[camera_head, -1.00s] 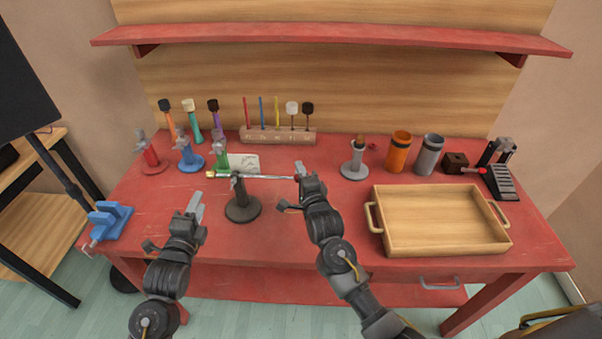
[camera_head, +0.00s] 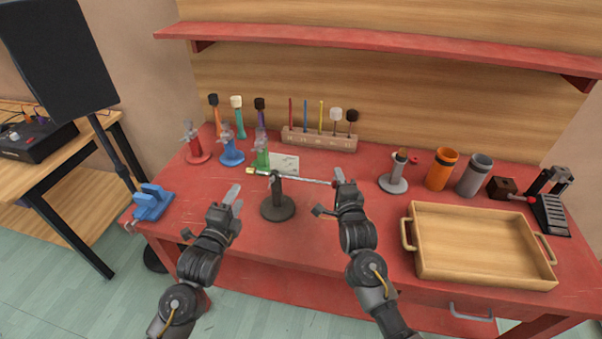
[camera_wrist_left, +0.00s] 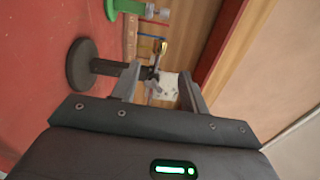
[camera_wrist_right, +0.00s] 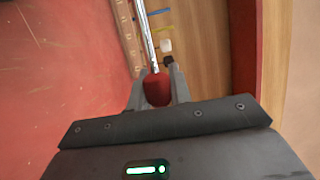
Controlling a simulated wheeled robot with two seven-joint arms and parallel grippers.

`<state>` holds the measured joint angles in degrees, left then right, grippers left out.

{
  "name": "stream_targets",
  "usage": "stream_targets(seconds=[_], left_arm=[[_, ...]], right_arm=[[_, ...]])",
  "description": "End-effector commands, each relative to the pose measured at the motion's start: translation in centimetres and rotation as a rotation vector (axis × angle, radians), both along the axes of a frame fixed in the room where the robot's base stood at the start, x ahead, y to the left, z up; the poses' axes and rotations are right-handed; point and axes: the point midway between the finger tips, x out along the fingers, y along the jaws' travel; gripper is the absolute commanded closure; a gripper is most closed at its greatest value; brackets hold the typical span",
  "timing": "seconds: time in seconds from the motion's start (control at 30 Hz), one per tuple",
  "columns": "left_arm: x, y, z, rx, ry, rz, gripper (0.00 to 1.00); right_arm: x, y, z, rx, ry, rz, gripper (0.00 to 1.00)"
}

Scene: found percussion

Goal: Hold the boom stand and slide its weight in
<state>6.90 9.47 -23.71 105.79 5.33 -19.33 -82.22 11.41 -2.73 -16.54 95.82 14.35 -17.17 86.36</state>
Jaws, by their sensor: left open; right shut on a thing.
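The boom stand (camera_head: 278,208) stands on the red bench with a dark round base, a short post and a thin silver boom (camera_head: 305,180) lying across its top. A brass-coloured end piece (camera_head: 251,171) is at the boom's left end; it also shows in the left wrist view (camera_wrist_left: 162,48). A dark red weight (camera_wrist_right: 157,89) is at the right end. My right gripper (camera_head: 341,178) is shut on the red weight. My left gripper (camera_head: 236,198) is open and empty, left of and nearer than the post; its fingers (camera_wrist_left: 158,88) point toward the stand and appear apart from it.
A wooden tray (camera_head: 480,245) lies at the right. Red (camera_head: 196,145), blue (camera_head: 230,148) and green (camera_head: 261,152) stands are behind at the left, before a rack of sticks (camera_head: 320,139). A blue clamp (camera_head: 152,202) sits at the left edge. The bench front is mostly clear.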

Motion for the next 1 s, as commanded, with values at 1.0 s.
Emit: stream_targets(seconds=[1.0], left_arm=[[11.1,-3.5,0.0,-0.031,0.010,0.000,0.55]], right_arm=[[0.0,0.0,0.0,0.000,0.000,0.000,1.00]])
